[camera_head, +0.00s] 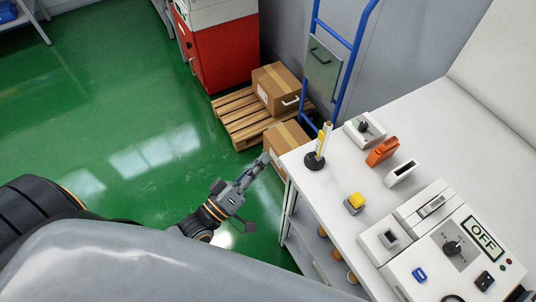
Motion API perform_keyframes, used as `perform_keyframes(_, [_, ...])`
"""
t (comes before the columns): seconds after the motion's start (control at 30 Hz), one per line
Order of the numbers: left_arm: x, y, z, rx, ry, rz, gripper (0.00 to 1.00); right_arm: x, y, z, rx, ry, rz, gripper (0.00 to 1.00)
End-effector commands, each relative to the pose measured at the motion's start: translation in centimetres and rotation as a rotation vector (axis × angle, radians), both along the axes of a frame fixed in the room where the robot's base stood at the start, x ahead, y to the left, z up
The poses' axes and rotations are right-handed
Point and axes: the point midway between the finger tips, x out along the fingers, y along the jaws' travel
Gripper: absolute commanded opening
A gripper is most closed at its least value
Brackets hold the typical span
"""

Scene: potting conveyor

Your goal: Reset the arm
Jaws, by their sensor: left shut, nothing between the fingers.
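My left gripper (258,164) shows near the middle of the head view. It is shut and empty, held over the green floor, left of the white table's (337,201) left edge. Its fingers point up and right in the picture, toward a cardboard box, and overlap the box's edge in view. I cannot tell how far apart they are in depth. The left arm bends up from below, partly hidden behind my own grey body. My right gripper is not in view.
The white table holds a yellow button (356,200), an orange device (382,151) and a control panel with an OFF display (482,238). Boxes (276,88) sit on and near a wooden pallet (238,113). A blue hand truck (350,62) stands behind. Green floor at left is clear.

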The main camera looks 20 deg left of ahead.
Motion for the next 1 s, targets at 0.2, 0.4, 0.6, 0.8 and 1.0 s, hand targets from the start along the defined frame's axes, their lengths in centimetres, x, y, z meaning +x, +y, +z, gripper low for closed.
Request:
perform_keyframes(0.2, [0.0,0.0,0.0,0.000,0.000,0.000,0.00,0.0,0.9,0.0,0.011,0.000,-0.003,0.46])
perform_keyframes(0.4, [0.0,0.0,0.0,0.000,0.000,0.000,0.00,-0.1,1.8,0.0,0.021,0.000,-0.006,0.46])
perform_keyframes(0.6, [0.1,0.1,-0.8,0.019,0.013,0.005,0.00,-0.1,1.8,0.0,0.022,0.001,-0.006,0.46])
perform_keyframes(0.8, [0.6,1.6,-10.0,0.247,0.167,0.055,0.00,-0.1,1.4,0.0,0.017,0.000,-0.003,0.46])
perform_keyframes(1.0, [-2.3,4.6,-24.7,0.596,0.456,0.069,0.00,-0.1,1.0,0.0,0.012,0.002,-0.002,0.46])
